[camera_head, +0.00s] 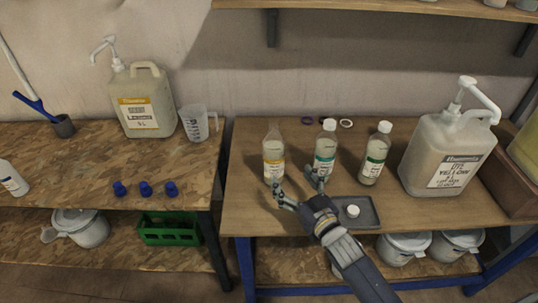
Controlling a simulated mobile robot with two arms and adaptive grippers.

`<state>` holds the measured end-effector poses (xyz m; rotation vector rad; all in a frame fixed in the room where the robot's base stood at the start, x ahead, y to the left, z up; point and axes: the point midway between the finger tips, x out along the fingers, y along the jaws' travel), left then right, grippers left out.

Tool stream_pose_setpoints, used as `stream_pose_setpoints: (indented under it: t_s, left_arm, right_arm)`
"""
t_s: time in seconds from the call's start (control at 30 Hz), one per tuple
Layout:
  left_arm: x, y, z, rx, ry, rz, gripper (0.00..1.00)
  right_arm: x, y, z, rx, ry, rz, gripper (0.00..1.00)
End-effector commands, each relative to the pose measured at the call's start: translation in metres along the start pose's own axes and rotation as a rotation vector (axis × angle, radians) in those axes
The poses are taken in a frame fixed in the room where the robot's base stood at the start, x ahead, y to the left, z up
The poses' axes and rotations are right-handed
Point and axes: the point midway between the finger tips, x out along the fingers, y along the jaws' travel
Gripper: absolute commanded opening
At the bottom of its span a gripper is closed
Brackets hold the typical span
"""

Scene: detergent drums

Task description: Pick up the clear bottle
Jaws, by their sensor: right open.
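A clear bottle (273,155) with a yellow-edged label and a clear pointed top stands upright at the left of the right-hand table. Two more bottles stand to its right, a green-labelled bottle (325,147) with a white cap and another green-labelled bottle (375,155) with a white cap. My right gripper (297,184) is open and empty, its fingers spread in front of the clear bottle and the middle bottle. One finger is close to the clear bottle's base; I cannot tell if they touch. My left gripper is not in view.
A grey tray (371,222) with a white cap (352,211) lies right of my gripper. A large pump jug (448,150) stands further right. Rings lie behind the bottles. The left table holds a pump drum (143,103), a measuring jug (198,124) and several blue caps. A shelf (400,8) overhangs the back.

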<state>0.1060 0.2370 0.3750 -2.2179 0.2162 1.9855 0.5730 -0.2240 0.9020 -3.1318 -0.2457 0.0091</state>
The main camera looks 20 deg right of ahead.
Motion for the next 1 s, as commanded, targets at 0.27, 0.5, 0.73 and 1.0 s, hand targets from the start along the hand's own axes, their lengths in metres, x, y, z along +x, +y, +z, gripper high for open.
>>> stream_pose_setpoints:
  t_s: [0.27, 0.5, 0.73, 1.0]
  left_arm:
    - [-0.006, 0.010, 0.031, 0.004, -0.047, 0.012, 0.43]
    - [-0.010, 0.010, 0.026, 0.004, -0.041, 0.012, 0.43]
    - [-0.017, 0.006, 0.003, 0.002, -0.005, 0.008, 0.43]
    - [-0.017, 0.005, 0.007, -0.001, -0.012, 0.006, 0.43]
  right_arm:
    - [0.037, 0.000, -0.001, 0.000, 0.000, 0.000, 0.78]
    - [0.052, -0.003, -0.004, 0.000, 0.002, 0.000, 0.78]
    - [0.083, -0.008, -0.006, -0.001, 0.000, 0.001, 0.78]
    - [0.094, -0.008, -0.004, 0.000, 0.000, 0.000, 0.78]
